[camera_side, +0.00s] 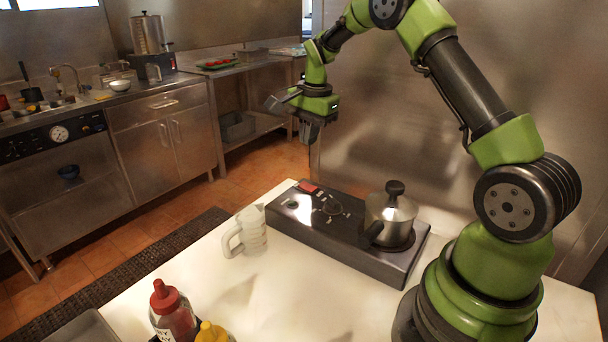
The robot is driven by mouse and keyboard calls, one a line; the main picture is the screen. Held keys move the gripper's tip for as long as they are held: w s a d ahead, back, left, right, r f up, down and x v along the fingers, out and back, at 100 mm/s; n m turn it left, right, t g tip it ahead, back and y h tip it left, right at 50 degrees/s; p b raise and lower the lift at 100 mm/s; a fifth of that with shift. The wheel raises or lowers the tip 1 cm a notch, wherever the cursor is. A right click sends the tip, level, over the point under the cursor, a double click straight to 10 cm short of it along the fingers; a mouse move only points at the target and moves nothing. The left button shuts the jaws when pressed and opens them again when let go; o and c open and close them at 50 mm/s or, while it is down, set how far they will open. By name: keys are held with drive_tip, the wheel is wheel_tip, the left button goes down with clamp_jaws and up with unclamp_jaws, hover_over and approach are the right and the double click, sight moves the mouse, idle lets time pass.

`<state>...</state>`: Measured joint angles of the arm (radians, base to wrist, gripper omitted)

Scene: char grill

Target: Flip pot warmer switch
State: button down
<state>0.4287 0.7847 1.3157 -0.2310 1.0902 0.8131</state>
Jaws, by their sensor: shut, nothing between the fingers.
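The pot warmer (285,224) is a long dark box on the white table. A red switch (308,187) sits on its top at the far left end. I cannot tell which way the switch is set. A steel pot (391,214) with a black lid knob and black handle stands on the warmer's right end. My gripper (309,138) is shut and empty, in the air above the warmer's left end, apart from the switch. The green arm reaches over from the right.
A red-capped bottle (172,312) and a yellow-capped bottle (211,333) stand at the front. A grey tray (80,330) lies at the lower left. The table's middle front is clear.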

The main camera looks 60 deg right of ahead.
sight(307, 185)
drive_tip(key=f, duration=0.3)
drive_tip(key=w+f, duration=0.1)
drive_tip(key=f, duration=0.6)
drive_tip(key=shift+w+f, duration=0.15)
drive_tip(key=shift+f, duration=0.05)
drive_tip(key=shift+f, duration=0.25)
drive_tip(key=shift+r, duration=0.1)
drive_tip(key=shift+s+r, duration=0.25)
drive_tip(key=shift+s, duration=0.5)
wheel_tip(307, 185, up, 14)
drive_tip(key=w, duration=0.1)
drive_tip(key=shift+w, duration=0.4)
